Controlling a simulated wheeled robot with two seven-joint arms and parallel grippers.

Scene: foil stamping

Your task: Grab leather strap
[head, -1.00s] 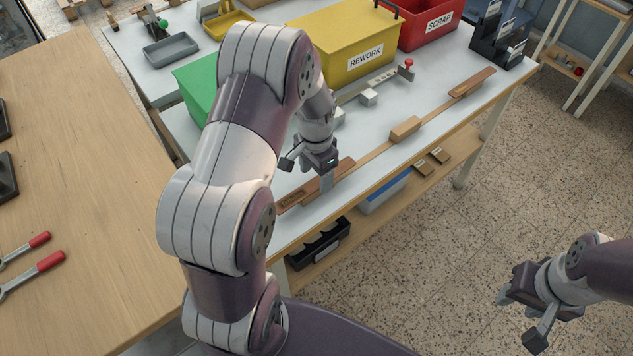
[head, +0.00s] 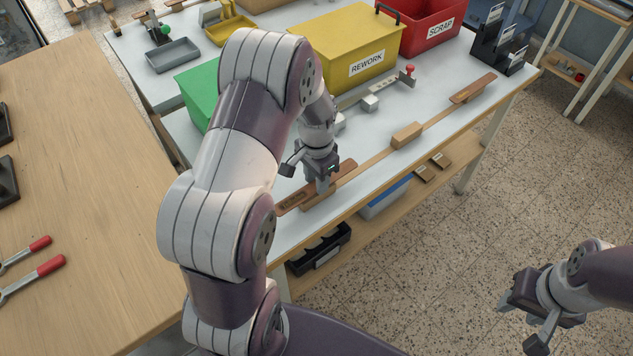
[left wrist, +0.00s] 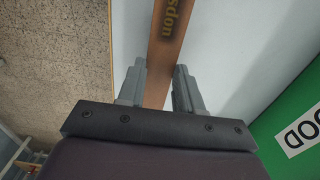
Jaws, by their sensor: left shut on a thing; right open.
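A long, narrow brown leather strap lies along the front of the grey-white table, with dark lettering near its left end (head: 291,201). In the left wrist view the strap (left wrist: 167,45) runs between my two fingers, its lettering partly readable as "sdon". My left gripper (head: 323,186) points down at the strap's left part and is shut on it; it also shows in the left wrist view (left wrist: 160,78). The fingers hide part of the strap. My right gripper (head: 528,318) is open and empty, over the floor at the lower right.
A wooden block (head: 407,135) sits midway along the strap's line, with a brown piece (head: 472,88) at the far end. Behind are a green bin (head: 196,92), the yellow REWORK bin (head: 335,60) and the red SCRAP bin (head: 425,22). A shelf lies below the table.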

